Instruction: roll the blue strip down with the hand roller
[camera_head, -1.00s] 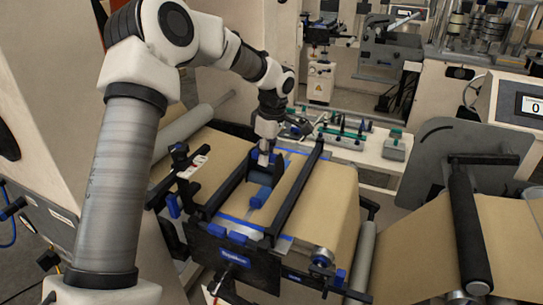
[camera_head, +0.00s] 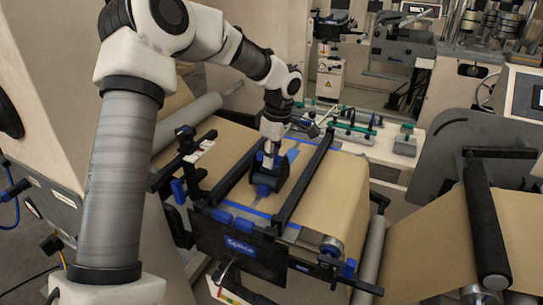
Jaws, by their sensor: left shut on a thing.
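My left gripper (camera_head: 268,160) reaches down over the splice table between two black rails. It is shut on the hand roller (camera_head: 267,181), a dark blue tool that stands low over the brown kraft web (camera_head: 321,190). The gripper and the tool hide most of the roller's underside, so I cannot tell whether it touches the web. Part of the blue strip (camera_head: 292,154) shows beyond the roller on the web, and thin blue edges run nearer the front. My right gripper is not in view.
The black rails (camera_head: 304,178) stand on either side of the roller. A black front plate with a blue "Splice" label (camera_head: 240,247) closes the near edge. A grey roller (camera_head: 369,261) and a second kraft web (camera_head: 420,248) lie to the right. A shelf of small tools (camera_head: 352,132) stands behind.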

